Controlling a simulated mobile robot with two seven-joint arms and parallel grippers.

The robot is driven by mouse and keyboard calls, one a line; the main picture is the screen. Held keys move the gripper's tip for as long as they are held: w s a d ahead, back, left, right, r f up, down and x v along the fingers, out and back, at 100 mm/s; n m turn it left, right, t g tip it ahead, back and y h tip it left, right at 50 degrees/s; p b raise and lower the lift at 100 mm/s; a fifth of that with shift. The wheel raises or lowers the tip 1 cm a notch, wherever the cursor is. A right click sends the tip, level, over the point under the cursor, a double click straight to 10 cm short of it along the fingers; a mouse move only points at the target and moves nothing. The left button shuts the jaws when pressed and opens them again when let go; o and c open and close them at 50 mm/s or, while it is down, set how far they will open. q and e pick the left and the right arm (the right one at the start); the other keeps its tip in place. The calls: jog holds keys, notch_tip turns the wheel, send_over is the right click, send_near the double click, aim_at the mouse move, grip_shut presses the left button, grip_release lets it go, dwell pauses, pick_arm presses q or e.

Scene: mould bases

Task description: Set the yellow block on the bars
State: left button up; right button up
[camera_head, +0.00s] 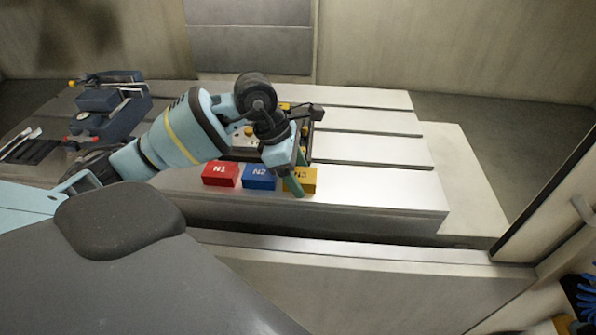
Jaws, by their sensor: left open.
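The yellow block (310,182), marked N3, stands on the slotted metal table at the right end of a row of blocks. My left gripper (298,178) reaches down to it from above and behind. A green finger crosses the front of the block, and the other finger is partly hidden. The jaws are open, and I cannot tell whether they touch the block. Dark bars (35,150) lie at the table's far left; I cannot tell whether these are the task's bars. My right gripper is out of view.
The blue block (258,183), N2, stands close left of the yellow one, with the red block (219,180), N1, beyond it. A dark frame with yellow parts (306,140) stands behind, partly hidden by my arm. A dark blue vise (105,110) stands left. The table's right side is clear.

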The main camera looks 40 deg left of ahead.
aim_at(300, 173)
pick_arm(q)
jog(key=shift+o, duration=0.2)
jog(key=v, duration=0.7)
jog(key=shift+s+r+b, duration=0.15)
jog(key=shift+r+b, duration=0.15)
jog(key=shift+r, duration=0.05)
jog(key=n, duration=0.3)
jog(key=w+d+n, duration=0.1)
jog(key=n, duration=0.1)
jog(key=shift+f+g+y+p, duration=0.1)
jog(key=shift+g+y+p, duration=0.2)
jog(key=shift+g+y, duration=0.1)
jog(key=n, duration=0.4)
jog(key=shift+w+d+g+y, duration=0.2)
jog(key=shift+d+g+y, duration=0.1)
jog(key=shift+y, duration=0.1)
jog(key=n, duration=0.2)
jog(key=n+y, duration=0.1)
jog(key=n, duration=0.1)
jog(key=shift+w+d+p, duration=0.2)
jog(key=shift+w+p, duration=0.05)
jog(key=shift+p, duration=0.05)
jog(key=n, duration=0.3)
jog(key=n+g+y, duration=0.1)
jog(key=n, duration=0.1)
jog(key=shift+w+d+r, duration=0.15)
jog(key=shift+w+r, duration=0.15)
